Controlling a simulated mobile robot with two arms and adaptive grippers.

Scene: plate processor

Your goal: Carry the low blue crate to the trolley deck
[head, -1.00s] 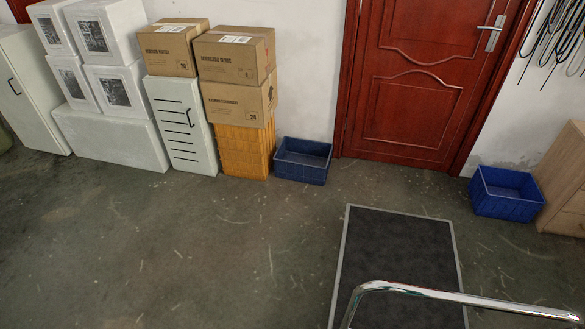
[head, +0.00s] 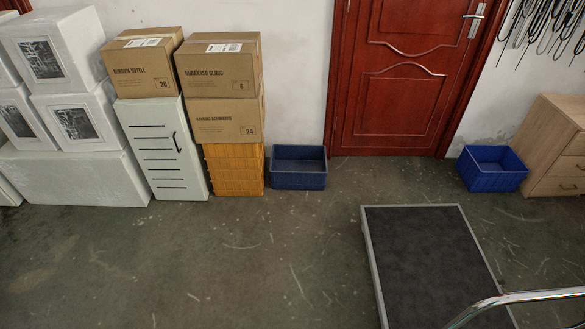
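Two open blue crates stand on the floor. A dark blue crate (head: 298,182) stands against the wall between the orange crate and the red door. A brighter blue crate (head: 497,181) stands to the right of the door, beside a wooden drawer unit. Both look empty, and I cannot tell for certain which one is the low crate. The trolley deck (head: 425,255) is a dark mat with a grey rim at the lower right, bare where it shows. The trolley's chrome handle (head: 530,297) crosses its near right corner. Neither of my grippers is in view.
Cartons (head: 219,68) rest on an orange crate (head: 233,169) left of the dark blue crate. A white cabinet (head: 163,148) and white blocks (head: 75,178) stand further left. The wooden drawer unit (head: 553,147) is at right. The floor (head: 190,265) left of the trolley is clear.

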